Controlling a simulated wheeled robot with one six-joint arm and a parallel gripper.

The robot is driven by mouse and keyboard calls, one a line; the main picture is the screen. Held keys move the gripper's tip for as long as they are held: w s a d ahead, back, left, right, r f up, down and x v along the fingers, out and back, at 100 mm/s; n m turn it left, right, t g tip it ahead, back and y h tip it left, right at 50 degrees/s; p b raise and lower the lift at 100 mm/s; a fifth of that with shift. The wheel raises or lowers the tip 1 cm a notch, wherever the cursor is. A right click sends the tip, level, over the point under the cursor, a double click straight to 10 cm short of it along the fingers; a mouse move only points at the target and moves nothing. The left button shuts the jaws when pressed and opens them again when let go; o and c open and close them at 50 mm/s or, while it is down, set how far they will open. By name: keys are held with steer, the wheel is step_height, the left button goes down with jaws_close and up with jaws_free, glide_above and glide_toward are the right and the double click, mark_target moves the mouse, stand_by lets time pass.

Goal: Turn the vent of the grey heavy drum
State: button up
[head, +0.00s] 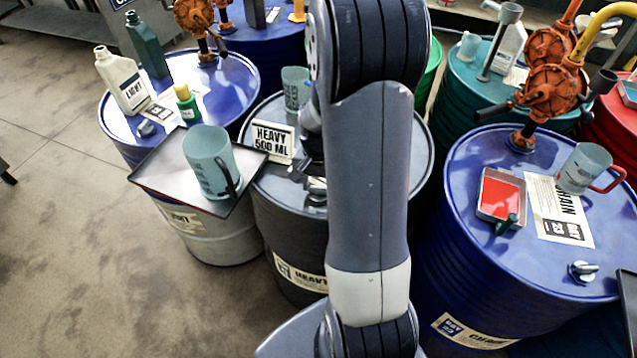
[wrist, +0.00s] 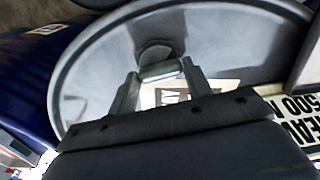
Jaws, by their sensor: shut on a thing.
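The grey heavy drum (head: 280,228) stands in the middle of the head view, dark-sided, with a HEAVY label on its wall. My arm covers much of its top. In the wrist view its grey lid (wrist: 92,75) and raised rim fill most of the picture. The vent (wrist: 155,50) is a small grey fitting with a crossbar handle on the lid. My gripper (wrist: 160,71) is at the vent, with one finger on each end of the bar, shut on it. In the head view the vent and fingertips are mostly hidden behind my arm.
A HEAVY 500 ML sign (head: 274,141) and a clear jug (head: 295,88) stand on the drum. Left of it, a grey tray (head: 160,178) holds a translucent jug (head: 211,160). Blue drums (head: 450,215) crowd close on the right and behind. Open floor lies front left.

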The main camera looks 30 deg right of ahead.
mark_target(319, 188)
steer(key=m+b, duration=0.1)
steer(key=m, duration=0.3)
steer(key=shift+m+b, duration=0.3)
steer(key=shift+m, duration=0.1)
steer(key=m+b, duration=0.1)
steer(key=m, duration=0.3)
steer(key=shift+m, duration=0.3)
steer(key=m, duration=0.4)
steer(key=shift+b, duration=0.4)
steer(key=shift+m, duration=2.1)
steer(key=o, duration=1)
step_height(319, 188, up, 11)
steer(key=shift+b, duration=0.35)
